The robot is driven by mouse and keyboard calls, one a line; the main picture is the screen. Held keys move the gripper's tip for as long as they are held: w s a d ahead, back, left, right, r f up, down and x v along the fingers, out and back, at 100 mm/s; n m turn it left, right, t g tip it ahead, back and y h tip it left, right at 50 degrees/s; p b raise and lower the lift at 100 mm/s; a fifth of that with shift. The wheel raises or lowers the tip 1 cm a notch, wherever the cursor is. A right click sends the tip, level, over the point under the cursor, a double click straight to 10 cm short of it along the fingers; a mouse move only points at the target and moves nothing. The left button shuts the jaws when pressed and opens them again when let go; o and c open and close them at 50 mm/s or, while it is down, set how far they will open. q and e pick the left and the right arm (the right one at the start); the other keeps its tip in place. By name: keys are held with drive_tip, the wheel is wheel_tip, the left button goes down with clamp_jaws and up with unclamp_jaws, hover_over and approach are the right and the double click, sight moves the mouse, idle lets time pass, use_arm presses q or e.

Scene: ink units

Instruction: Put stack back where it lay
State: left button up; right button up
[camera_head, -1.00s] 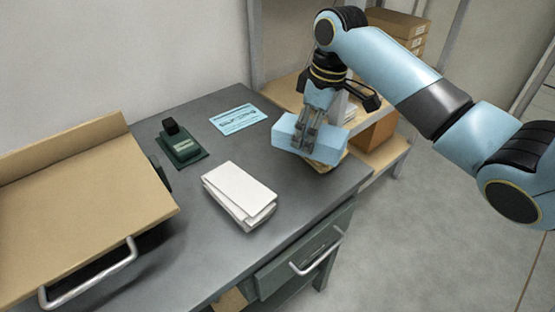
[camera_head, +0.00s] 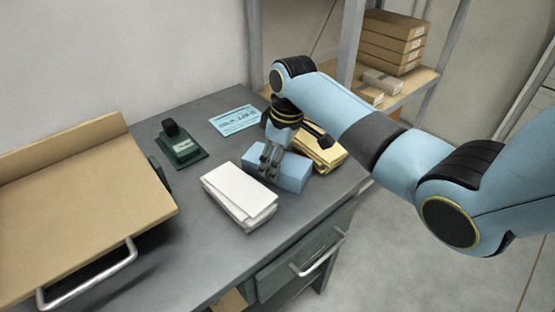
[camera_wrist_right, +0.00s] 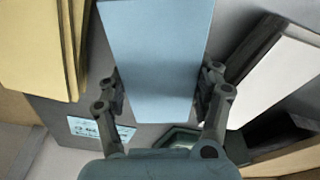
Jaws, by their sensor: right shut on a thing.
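A light blue stack (camera_head: 292,177), a plain block in look, is between the white stack (camera_head: 236,196) and the yellow stack (camera_head: 322,152) at the desk's right part. My right gripper (camera_head: 270,160) is shut on it from above. In the right wrist view the fingers (camera_wrist_right: 160,92) press on both sides of the blue stack (camera_wrist_right: 156,50). The yellow stack (camera_wrist_right: 35,45) is at left there, the white stack (camera_wrist_right: 272,78) at right. I cannot tell whether the blue stack touches the desk. My left gripper is not in view.
The grey desk (camera_head: 200,255) carries a printed blue card (camera_head: 235,120) and a dark green stamp-like device (camera_head: 180,148). A tan slanted board (camera_head: 75,200) with a metal handle covers the left. A drawer (camera_head: 300,258) is at the front; shelves with boxes (camera_head: 392,45) stand behind.

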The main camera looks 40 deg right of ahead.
sight(284, 162)
drive_tip(key=o, duration=1.7)
drive_tip(key=shift+f, duration=0.1)
drive_tip(key=r, duration=0.4)
drive_tip(key=s+r, duration=0.1)
drive_tip(key=r, duration=0.3)
drive_tip(key=d+r+p, duration=0.1)
drive_tip(key=r, duration=0.3)
drive_tip(key=shift+s+r, duration=0.1)
drive_tip(key=shift+s, duration=0.2)
drive_tip(key=shift+a, duration=0.1)
